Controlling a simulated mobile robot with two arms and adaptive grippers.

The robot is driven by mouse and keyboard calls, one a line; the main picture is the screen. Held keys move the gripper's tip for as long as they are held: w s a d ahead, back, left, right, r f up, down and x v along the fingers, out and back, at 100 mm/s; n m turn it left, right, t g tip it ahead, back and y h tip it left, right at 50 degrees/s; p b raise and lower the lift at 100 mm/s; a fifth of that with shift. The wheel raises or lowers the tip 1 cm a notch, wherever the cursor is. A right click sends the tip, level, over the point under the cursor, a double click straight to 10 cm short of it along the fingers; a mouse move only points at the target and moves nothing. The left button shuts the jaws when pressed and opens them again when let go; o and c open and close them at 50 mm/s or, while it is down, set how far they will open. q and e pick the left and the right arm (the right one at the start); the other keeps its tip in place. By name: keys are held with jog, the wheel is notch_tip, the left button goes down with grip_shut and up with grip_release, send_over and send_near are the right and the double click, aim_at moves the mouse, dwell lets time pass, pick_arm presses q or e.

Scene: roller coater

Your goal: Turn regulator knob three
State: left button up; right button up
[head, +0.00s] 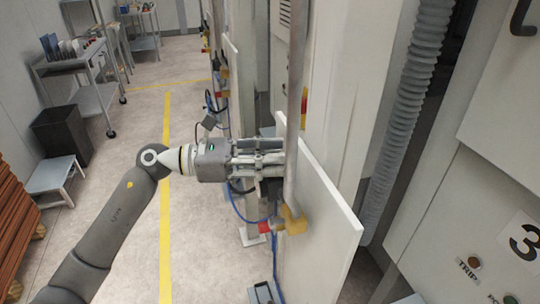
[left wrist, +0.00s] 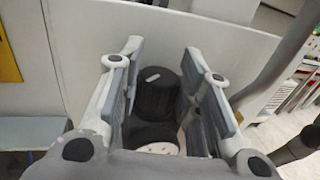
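My left gripper (head: 272,165) reaches in from the left, beside a white upright panel (head: 330,225) and a vertical pipe. In the left wrist view, a black ribbed knob (left wrist: 158,92) with a white mark on its top stands between the two spread fingers of my left gripper (left wrist: 165,80). Below the knob is a round white dial face (left wrist: 158,148), partly hidden by the gripper body. Whether the fingers touch the knob cannot be told. The knob is hidden by the gripper in the head view, and no number shows beside it. My right gripper is out of view.
A cabinet with a "3" label (head: 526,243) is at the right. The floor at the left has yellow lines and free room.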

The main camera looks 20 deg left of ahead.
pick_arm(q)
jog(key=shift+c, duration=1.3)
jog(key=shift+n+t+y, duration=0.5)
jog(key=shift+n+t, duration=0.3)
jog(key=shift+t, duration=0.4)
jog(key=o, duration=1)
jog(key=shift+s+a, duration=0.1)
